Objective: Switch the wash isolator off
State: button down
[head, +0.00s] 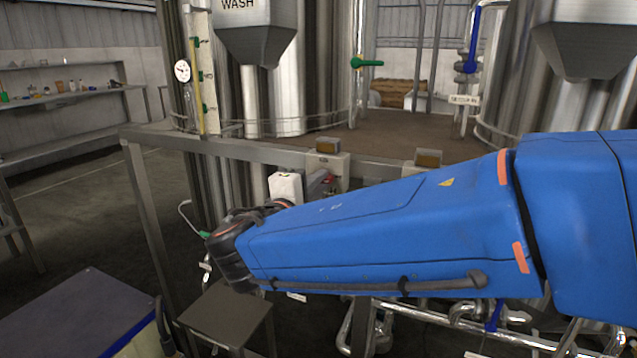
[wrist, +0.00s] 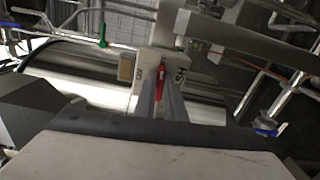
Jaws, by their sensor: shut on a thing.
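The wash isolator is a pale box (wrist: 156,58) on the rail, with a red handle (wrist: 160,78). Part of a label ending in "SH" shows beside it, turned sideways in the wrist view. My gripper (wrist: 160,100) has its two grey fingers at the red handle, one on each side, and is shut on it. The handle's lower end is hidden between the fingers. In the head view the red handle (head: 328,181) shows just above my blue arm, below an amber-topped box.
A metal rail (head: 230,147) runs in front of the tanks. The wash tank (head: 325,70) stands behind it. A second amber-topped box (head: 428,158) is on the rail to the right. A small grey stand (head: 225,312) and a blue-topped cabinet (head: 80,315) stand at lower left.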

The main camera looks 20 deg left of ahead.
jog(key=shift+f+m, duration=0.1)
jog(key=shift+m, duration=0.5)
jog(key=c, duration=1.8)
grip_release()
jog(key=s, duration=0.5)
jog(key=s+a, duration=0.1)
jog(key=s, duration=1.1)
jog(key=shift+s+a, duration=0.15)
jog(key=shift+s, duration=0.05)
